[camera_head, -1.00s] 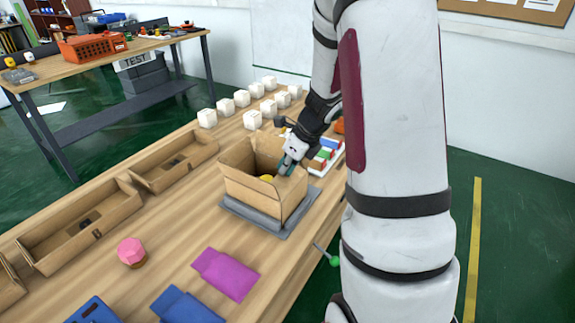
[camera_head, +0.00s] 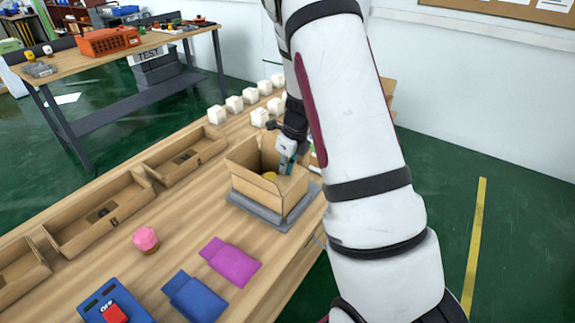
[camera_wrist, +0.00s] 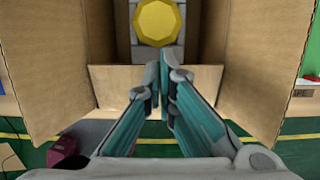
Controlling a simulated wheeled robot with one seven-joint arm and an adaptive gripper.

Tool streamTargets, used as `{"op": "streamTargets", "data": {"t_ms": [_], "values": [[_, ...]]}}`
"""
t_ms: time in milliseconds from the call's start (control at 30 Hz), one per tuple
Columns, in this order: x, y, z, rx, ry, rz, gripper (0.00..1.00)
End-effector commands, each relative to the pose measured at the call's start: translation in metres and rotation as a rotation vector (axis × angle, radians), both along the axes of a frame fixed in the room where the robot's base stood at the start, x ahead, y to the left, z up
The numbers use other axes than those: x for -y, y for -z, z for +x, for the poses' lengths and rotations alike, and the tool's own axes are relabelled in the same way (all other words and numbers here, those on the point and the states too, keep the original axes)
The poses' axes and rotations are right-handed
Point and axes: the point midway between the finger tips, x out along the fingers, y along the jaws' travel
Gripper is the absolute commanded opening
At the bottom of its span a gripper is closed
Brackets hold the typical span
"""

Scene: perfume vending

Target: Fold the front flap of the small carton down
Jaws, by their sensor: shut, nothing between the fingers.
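The small carton (camera_head: 256,191) stands open at the top on a grey base on the workbench. A yellow faceted lid (camera_wrist: 157,22) shows inside it, above a pale grey lining. My gripper (camera_wrist: 163,68) is shut and empty, its fingertips over the carton's opening. In the wrist view, brown cardboard walls or flaps stand at left (camera_wrist: 52,55) and right (camera_wrist: 268,60). A lower cardboard panel (camera_wrist: 112,77) crosses behind the fingers; I cannot tell whether it is the front flap or the wall. In the head view, my gripper (camera_head: 286,164) reaches the carton's right side and hides part of it.
The grey base (camera_head: 244,206) sticks out around the carton. Several white boxes (camera_head: 234,104) stand behind. Long cardboard trays (camera_head: 97,215) lie at left. A pink-topped item (camera_head: 146,239), a magenta folder-like piece (camera_head: 231,262) and a blue one (camera_head: 194,296) lie in front. Bare wood lies between.

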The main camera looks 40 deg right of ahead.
Motion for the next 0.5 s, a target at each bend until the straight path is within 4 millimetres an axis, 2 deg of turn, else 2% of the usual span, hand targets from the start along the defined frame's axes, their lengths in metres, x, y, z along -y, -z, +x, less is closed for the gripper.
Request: {"op": "streamTargets", "data": {"t_ms": [500], "values": [[-0.0034,0.0101,0.0065,0.000,0.000,0.002,0.00]]}}
